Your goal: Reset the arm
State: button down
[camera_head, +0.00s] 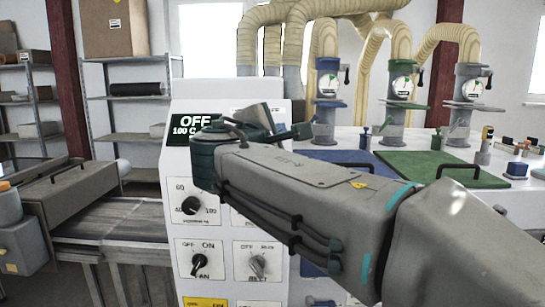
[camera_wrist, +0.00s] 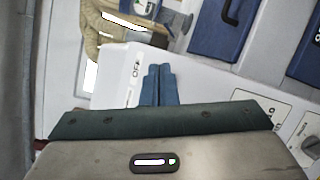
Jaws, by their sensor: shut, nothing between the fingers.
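My gripper (camera_wrist: 159,68) shows in the wrist view as two blue fingers side by side, shut together with nothing held. The fingers point toward a white surface with "OFF" lettering beside them; I cannot tell how far apart they are from it. In the head view my grey arm reaches from the lower right to the left, across the front of the control panel (camera_head: 178,240). The arm's dark teal joint is in front of the panel, and the arm hides part of it. The fingers are hard to make out in the head view.
The panel has a display (camera_head: 194,127) reading OFF and 100 C, a temperature knob (camera_head: 191,205) and a fan knob (camera_head: 199,262). Blue and green lids (camera_head: 430,166), gauges and beige hoses (camera_head: 380,50) stand behind my arm. A conveyor (camera_head: 115,225) lies left; shelves (camera_head: 125,137) stand behind.

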jog(key=s+d+f+m+g, duration=0.2)
jog(key=d+f+m+g, duration=0.1)
jog(key=d+f, duration=0.25)
jog(key=s+d+f+m+g, duration=0.2)
jog(key=d+f, duration=0.3)
jog(key=f, duration=0.2)
jog(key=s+d+f+m+g+y, duration=0.2)
jog(key=s+f+m, duration=0.4)
jog(key=s+f, duration=0.4)
jog(key=s+d+f+m+g+y, duration=0.1)
jog(key=s+f+m+g+y, duration=0.3)
jog(key=s+f, duration=0.5)
notch_tip(320, 180, down, 5)
jog(key=m+g, duration=0.2)
jog(key=m, duration=0.1)
jog(key=shift+s+d+g, duration=0.3)
jog(key=shift+s+d, duration=0.05)
jog(key=shift+d, duration=0.05)
